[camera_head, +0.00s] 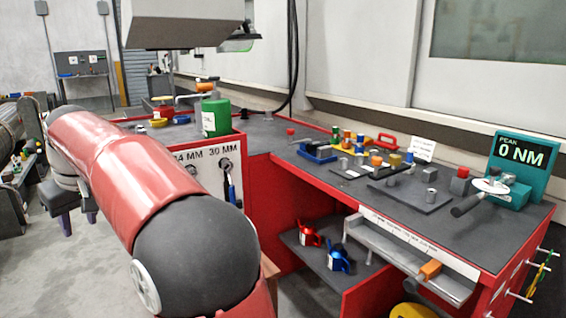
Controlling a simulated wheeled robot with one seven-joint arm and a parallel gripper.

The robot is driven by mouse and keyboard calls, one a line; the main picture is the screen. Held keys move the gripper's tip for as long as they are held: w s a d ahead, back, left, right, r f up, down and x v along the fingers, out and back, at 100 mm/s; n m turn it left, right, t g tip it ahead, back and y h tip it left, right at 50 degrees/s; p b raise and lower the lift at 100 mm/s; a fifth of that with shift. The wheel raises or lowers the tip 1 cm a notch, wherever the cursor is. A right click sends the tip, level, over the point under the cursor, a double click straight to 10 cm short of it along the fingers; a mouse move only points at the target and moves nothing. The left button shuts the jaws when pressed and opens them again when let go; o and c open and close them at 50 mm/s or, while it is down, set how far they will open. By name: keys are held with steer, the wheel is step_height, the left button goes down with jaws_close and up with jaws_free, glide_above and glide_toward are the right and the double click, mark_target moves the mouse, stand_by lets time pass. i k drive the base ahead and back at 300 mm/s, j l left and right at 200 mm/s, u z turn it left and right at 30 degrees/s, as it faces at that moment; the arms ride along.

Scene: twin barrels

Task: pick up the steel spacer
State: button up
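Several small grey metal pieces stand on the dark top of the red workbench (470,222). One short grey cylinder (429,174) stands near the middle right, and another small grey piece (430,195) stands on a dark mat (405,198) just in front of it. I cannot tell which of these is the steel spacer. My red and dark grey arm crosses the left of the view and leaves at the bottom edge. My gripper is out of view, so its state and anything in it are hidden.
A blue tray (317,152), coloured small parts and a red handle (387,142) crowd the bench's back. A teal display (520,165) reading 0 NM stands at right, beside a black-handled tool (468,204). A green canister (215,117) stands at left. The bench's front right is clear.

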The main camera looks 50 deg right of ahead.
mark_target(429, 175)
steer(key=k+u, duration=0.35)
steer(key=k, duration=0.15)
steer(key=k+u, duration=0.4)
steer(key=k+l+u, duration=0.15)
steer(key=u, duration=0.3)
steer(key=k+u, duration=0.3)
steer(key=u, duration=0.15)
steer(key=k+u, duration=0.2)
steer(key=u, duration=0.25)
steer(key=k+u, duration=0.25)
steer(key=u, duration=0.2)
steer(key=k+j+u, duration=0.2)
steer(key=u, duration=0.25)
steer(key=k+l+z, duration=0.1)
steer(key=k+l, duration=0.15)
steer(key=k, duration=0.2)
steer(key=k+l, duration=0.25)
steer(key=k, duration=0.15)
steer(key=z, duration=3.85)
